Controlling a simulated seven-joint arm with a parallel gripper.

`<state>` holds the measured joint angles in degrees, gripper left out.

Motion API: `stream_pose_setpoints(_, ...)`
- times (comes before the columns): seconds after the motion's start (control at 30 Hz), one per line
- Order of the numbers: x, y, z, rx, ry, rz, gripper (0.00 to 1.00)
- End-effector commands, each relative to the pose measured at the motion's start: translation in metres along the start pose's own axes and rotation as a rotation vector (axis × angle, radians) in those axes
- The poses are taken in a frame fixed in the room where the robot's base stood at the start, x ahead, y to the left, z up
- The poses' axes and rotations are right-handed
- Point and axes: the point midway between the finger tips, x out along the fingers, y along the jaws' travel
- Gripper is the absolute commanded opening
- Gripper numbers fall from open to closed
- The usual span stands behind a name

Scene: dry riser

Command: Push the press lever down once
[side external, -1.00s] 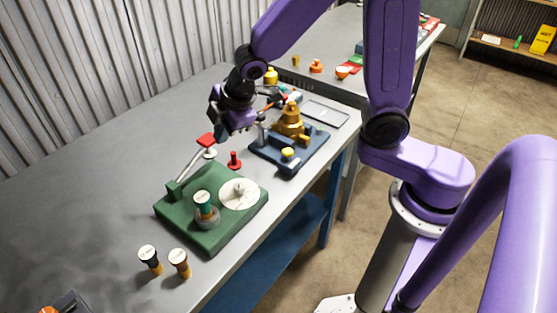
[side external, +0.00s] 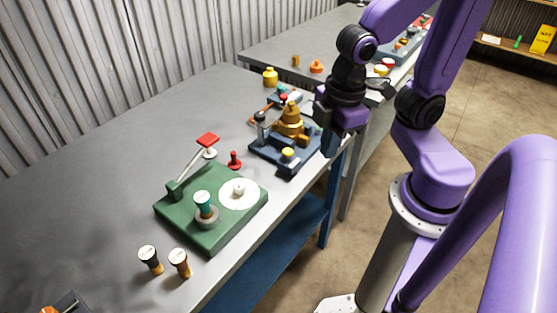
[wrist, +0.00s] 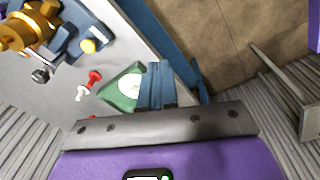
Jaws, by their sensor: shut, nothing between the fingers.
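The press is a green base (side external: 205,240) with a slanted metal lever (side external: 190,165) that ends in a red pad (side external: 208,139). The lever is tilted up, its pad raised at the far end. My gripper (side external: 331,152) is shut and empty, off to the right of the press beside the blue fixture, not touching the lever. In the wrist view its shut fingers (wrist: 160,66) partly cover the green base (wrist: 112,92); the lever is hard to make out there.
A blue fixture with a brass part (side external: 290,122) stands beyond the press. A red plunger (side external: 234,161) stands near the lever pad.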

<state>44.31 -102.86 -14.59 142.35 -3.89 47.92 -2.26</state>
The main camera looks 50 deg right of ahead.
Motion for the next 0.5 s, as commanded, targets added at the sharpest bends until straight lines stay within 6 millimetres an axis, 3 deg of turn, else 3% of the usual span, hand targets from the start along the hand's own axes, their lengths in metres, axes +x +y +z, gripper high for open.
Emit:
stream_pose_setpoints(0.2, -0.007, -0.026, 0.028, 0.008, -0.035, -0.049, 0.00)
stream_pose_setpoints(0.5, -0.008, -0.032, 0.033, 0.009, -0.043, -0.059, 0.00)
